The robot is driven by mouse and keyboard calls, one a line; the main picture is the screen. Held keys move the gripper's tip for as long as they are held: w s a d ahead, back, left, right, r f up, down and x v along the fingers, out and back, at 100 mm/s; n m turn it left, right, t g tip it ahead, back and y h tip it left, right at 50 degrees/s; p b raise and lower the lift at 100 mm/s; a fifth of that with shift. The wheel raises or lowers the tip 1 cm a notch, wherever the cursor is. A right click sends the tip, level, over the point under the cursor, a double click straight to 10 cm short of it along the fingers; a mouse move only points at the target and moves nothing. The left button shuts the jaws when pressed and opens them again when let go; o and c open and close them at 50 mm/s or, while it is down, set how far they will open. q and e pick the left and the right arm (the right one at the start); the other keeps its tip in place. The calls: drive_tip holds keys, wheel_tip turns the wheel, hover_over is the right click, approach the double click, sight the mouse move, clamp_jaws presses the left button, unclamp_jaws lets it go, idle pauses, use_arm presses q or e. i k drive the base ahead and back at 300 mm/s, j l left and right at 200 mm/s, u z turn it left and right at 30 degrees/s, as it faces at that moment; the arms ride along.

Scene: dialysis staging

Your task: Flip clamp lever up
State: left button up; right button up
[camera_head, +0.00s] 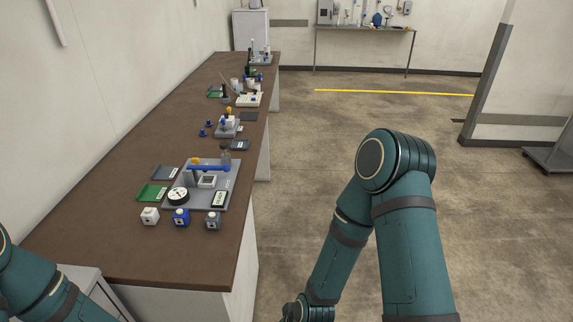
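A grey station plate (232,178) lies on the near part of the long brown bench. On it a blue bar (210,168), possibly the clamp lever, lies roughly level across the back. A yellow knob (195,161) is at the bar's left end and a grey post with a clear top (226,155) stands near its right end. The parts are too small to tell which one is the clamp. My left arm shows at the lower left and my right arm at the right, over the floor. Both grippers are out of the picture, and neither visible arm part touches the plate.
The plate also bears a round dial (178,196) and a small white block (208,181). A green card (152,192) lies left. More equipment fills the bench (125,252) farther back; its front is clear.

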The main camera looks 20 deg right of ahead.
sight(227, 168)
drive_tip(key=z, duration=0.2)
drive_tip(key=i+l+u, duration=0.15)
drive_tip(key=i+u, duration=0.2)
drive_tip(key=i+l+u, duration=0.2)
drive_tip(key=u, duration=0.2)
drive_tip(key=i+l+u, duration=0.35)
drive_tip(key=k, duration=0.1)
